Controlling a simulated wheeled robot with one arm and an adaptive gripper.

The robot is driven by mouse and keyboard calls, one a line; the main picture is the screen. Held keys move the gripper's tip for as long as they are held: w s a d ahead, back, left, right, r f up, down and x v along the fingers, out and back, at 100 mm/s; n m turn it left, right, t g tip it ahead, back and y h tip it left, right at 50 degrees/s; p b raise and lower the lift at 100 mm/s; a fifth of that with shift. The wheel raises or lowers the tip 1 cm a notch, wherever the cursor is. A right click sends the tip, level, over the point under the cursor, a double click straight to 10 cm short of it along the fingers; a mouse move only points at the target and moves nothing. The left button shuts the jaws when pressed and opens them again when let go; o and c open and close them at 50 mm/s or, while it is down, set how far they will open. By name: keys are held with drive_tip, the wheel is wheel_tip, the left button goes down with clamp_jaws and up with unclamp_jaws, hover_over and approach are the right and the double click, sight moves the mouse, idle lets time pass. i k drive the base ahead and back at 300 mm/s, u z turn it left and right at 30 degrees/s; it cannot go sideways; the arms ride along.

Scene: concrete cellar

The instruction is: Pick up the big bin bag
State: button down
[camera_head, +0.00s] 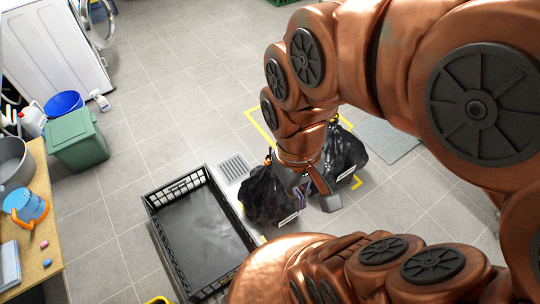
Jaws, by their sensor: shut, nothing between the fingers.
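Two black bin bags stand on the tiled floor near the centre. The left bag (266,199) is beside the crate, and the right bag (347,150) is partly hidden behind my arm. Each has a small white label low on its front. My arm hides too much to tell surely which is bigger. My gripper (318,197) points down between the two bags, close to both, and is shut with nothing seen in it. I cannot tell whether it touches either bag.
A black crate (160,220) lies left of the bags, by a floor drain (233,168). Yellow tape (259,127) marks the floor around the bags. A grey mat (390,140) lies right. A green bin (78,143) and wooden table (42,190) are left.

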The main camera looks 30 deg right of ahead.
sight(345, 154)
drive_tip(key=z, duration=3.05)
drive_tip(key=i, duration=0.85)
drive_tip(key=u, duration=2.65)
drive_tip(key=i, duration=0.35)
drive_tip(key=z, duration=0.1)
